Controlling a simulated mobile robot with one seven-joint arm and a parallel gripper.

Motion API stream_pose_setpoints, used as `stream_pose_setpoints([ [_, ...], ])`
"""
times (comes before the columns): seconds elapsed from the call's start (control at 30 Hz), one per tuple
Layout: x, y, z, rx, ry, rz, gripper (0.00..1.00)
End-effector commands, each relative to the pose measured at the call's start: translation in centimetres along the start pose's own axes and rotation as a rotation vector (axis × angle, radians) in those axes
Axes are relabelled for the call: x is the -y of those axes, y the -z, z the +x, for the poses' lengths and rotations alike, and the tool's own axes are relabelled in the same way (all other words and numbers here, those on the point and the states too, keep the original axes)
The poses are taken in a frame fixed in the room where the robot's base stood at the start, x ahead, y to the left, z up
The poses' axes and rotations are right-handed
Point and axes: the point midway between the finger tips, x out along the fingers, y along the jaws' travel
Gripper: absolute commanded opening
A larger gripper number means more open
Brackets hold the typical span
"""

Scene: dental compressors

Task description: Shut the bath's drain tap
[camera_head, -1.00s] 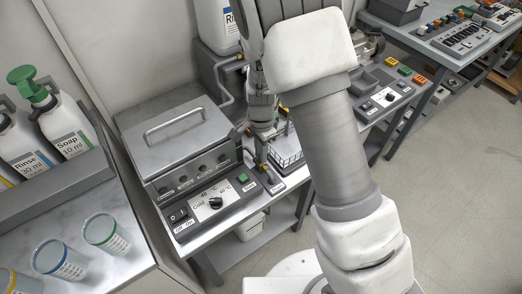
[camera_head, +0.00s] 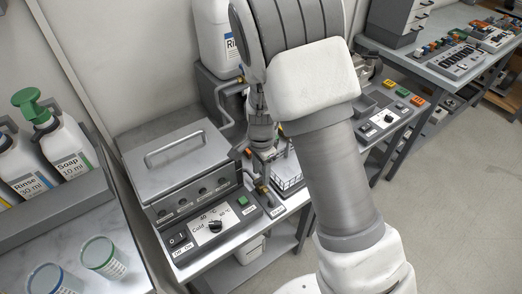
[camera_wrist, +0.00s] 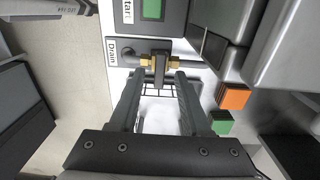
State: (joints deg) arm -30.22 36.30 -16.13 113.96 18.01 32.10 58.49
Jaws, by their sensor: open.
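The bath (camera_head: 178,158) is a metal box with a closed, handled lid on the bench at left. Its drain tap (camera_wrist: 160,64) shows in the wrist view as a brass fitting with a dark lever, beside a "Drain" label (camera_wrist: 112,50). In the head view the tap (camera_head: 262,187) is small, at the bath's front right corner. My gripper (camera_wrist: 158,76) is open, its two fingers apart, with the tap's lever just beyond and between the tips. I cannot tell whether they touch it. In the head view my arm hides much of my gripper (camera_head: 263,158).
A wire basket (camera_head: 287,174) stands right beside the tap and shows behind my fingers. The control panel (camera_head: 212,226) with dial and green button lies along the bath's front. An orange block (camera_wrist: 233,96) and a green block (camera_wrist: 222,127) sit right of my fingers.

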Motion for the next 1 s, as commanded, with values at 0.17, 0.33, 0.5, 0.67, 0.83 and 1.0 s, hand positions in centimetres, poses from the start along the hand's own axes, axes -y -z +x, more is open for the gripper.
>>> stream_pose_setpoints([
  [0.17, 0.2, 0.0, -4.1, -0.001, 0.007, -0.001, 0.47],
  [0.33, 0.1, 0.0, -8.3, -0.001, 0.007, 0.0, 0.47],
  [0.5, 0.1, 0.0, -12.2, 0.0, 0.006, 0.001, 0.47],
  [0.67, 0.1, 0.0, -14.7, 0.0, 0.004, 0.002, 0.47],
  [0.83, 0.0, 0.0, -16.0, -0.001, 0.002, 0.001, 0.47],
  [1.0, 0.0, 0.0, -16.2, 0.0, 0.0, 0.001, 0.47],
])
